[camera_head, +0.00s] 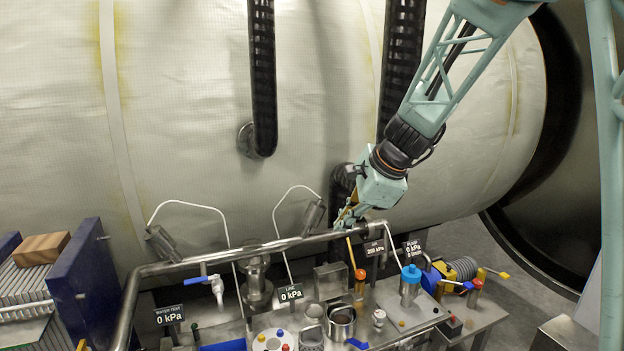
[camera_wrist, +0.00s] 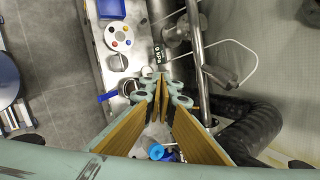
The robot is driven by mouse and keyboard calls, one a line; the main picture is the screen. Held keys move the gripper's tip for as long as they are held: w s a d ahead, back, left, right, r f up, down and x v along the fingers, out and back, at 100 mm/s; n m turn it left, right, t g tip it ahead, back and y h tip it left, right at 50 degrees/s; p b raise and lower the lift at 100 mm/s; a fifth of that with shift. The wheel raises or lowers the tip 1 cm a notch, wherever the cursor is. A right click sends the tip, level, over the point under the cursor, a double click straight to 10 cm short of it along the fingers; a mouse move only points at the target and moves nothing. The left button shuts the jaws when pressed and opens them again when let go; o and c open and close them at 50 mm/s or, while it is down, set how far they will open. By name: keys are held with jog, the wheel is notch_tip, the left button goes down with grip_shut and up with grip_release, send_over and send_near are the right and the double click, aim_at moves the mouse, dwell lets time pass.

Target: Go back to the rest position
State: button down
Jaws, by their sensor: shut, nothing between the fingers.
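My gripper (camera_head: 347,217) hangs at the end of my light-green arm, close to the metal handrail at the back of the workbench. In the head view it is small and partly overlaps the rail, so I cannot tell whether they touch. In the wrist view my gripper (camera_wrist: 160,83) has its tan-faced fingers converging at the tips. It is shut with nothing held between them. No marker for a rest position shows.
The handrail (camera_head: 290,243) runs along the metal workbench (camera_head: 390,296). A blue-capped canister (camera_head: 410,286) and an orange-topped cylinder (camera_head: 360,287) stand below the gripper. Black hoses (camera_head: 262,80) hang before the large pale tank (camera_head: 190,110). A blue-walled rack (camera_head: 85,285) stands left.

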jog(key=s+d+r+n+b, duration=0.1)
jog(key=s+n+b, duration=0.15)
jog(key=s, duration=0.55)
jog(key=s+d+r+n+h+b, duration=0.1)
jog(key=s+r+n, duration=0.15)
jog(key=s, duration=0.55)
jog(key=s+d+n+b, duration=0.2)
jog(key=s+n, duration=0.1)
jog(key=s, duration=0.5)
jog(key=s+d+f+n+h+b, duration=0.1)
jog(key=s+d+f+n+b, duration=0.2)
jog(key=s, duration=1)
jog(key=s+d+f+n+g+h+b, duration=0.1)
jog(key=s+d+f+n+h+b, duration=0.1)
jog(key=s, duration=1.1)
jog(key=d+f+n+b, duration=0.1)
jog(key=d+f+n, duration=0.1)
jog(key=d+n, duration=0.1)
jog(key=shift+s+d+n+b, duration=0.3)
jog(key=shift+s+d+n, duration=0.05)
jog(key=shift+n, duration=0.15)
